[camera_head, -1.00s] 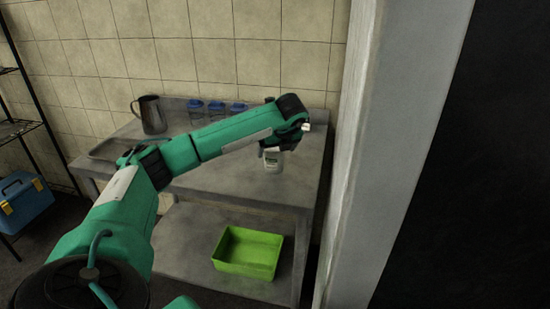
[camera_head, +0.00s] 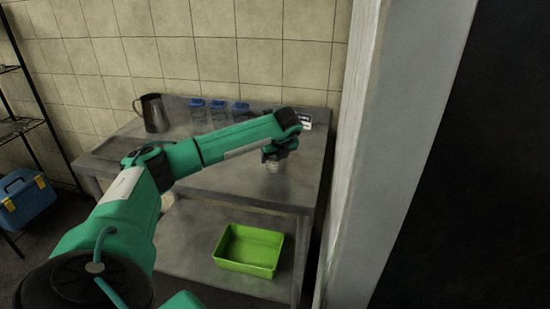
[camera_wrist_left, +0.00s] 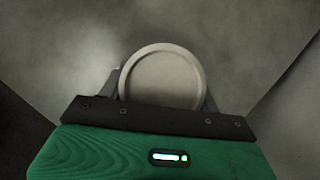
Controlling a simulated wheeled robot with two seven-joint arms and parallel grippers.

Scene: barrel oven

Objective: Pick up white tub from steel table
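The white tub (camera_head: 274,168) stands upright on the steel table (camera_head: 225,181), near its front right part. Its upper part is hidden behind my left gripper (camera_head: 274,156), which points down over it. In the left wrist view, the tub's round pale lid (camera_wrist_left: 162,78) sits between the two dark fingers of my left gripper (camera_wrist_left: 161,90). One finger is on each side, with a narrow gap to the lid, so the gripper looks open around the tub. My right gripper is not in view.
A grey metal jug (camera_head: 153,113) and several blue-lidded jars (camera_head: 219,112) stand at the table's back. A small white-labelled item (camera_head: 304,119) lies at the back right. A green bin (camera_head: 249,250) sits on the lower shelf. A pale wall edge (camera_head: 352,200) rises right of the table.

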